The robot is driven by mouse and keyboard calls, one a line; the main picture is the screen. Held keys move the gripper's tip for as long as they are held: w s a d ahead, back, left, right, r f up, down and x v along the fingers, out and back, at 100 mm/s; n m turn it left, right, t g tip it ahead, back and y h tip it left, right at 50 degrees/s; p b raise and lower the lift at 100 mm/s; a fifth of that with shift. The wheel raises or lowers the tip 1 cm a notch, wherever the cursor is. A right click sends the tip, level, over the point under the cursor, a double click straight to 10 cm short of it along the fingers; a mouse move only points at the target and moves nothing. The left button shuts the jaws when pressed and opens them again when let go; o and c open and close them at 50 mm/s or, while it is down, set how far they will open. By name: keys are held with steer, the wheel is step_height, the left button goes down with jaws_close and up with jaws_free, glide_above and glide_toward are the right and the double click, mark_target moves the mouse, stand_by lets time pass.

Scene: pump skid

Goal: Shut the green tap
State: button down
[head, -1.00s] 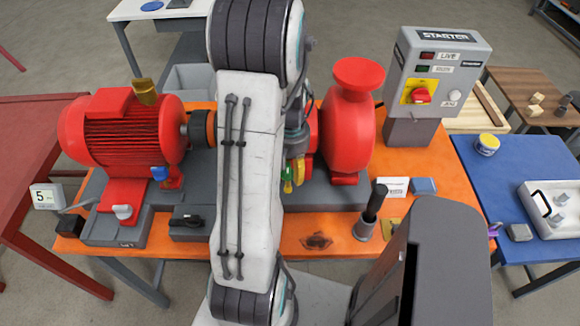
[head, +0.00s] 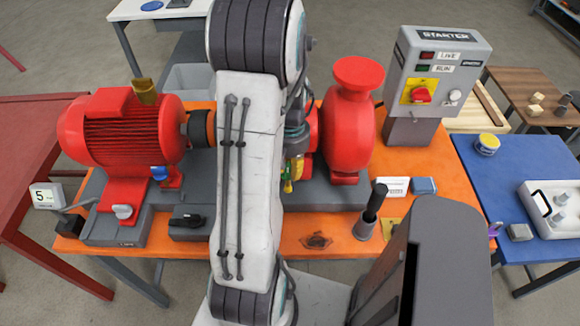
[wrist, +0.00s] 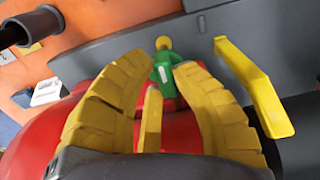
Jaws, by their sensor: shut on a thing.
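The green tap (wrist: 162,88) shows in the wrist view between the tips of my gripper (wrist: 166,66), against the red pump casing. Its green part has a white mark and a yellow piece just beyond it. My gripper's yellow ribbed fingers close in on the green part from both sides. In the head view my arm hides most of this spot.
A yellow lever (wrist: 255,88) stands close to the right finger in the wrist view. The red pump (head: 348,130) is right of my arm, the red motor (head: 125,140) left. The starter box (head: 435,75) stands behind right. A dark-handled tool (head: 372,210) stands upright at the front.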

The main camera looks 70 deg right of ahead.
steer(key=m+b, duration=0.2)
steer(key=m, duration=0.2)
steer(key=shift+a+f, duration=0.1)
steer(key=shift+f, duration=0.05)
steer(key=m+b, duration=0.2)
steer(key=m, duration=0.2)
steer(key=shift+a+m, duration=0.1)
steer(key=shift+m, duration=0.3)
steer(key=m+b, duration=0.1)
steer(key=m, duration=0.3)
steer(key=shift+a, duration=0.1)
steer(key=m+b, duration=0.1)
steer(key=m, duration=0.3)
steer(key=shift+w+a+m, duration=0.1)
steer(key=shift+w+m, duration=0.05)
steer(key=shift+m, duration=0.45)
steer(key=c, duration=1)
jaws_free()
steer(key=shift+r, duration=0.2)
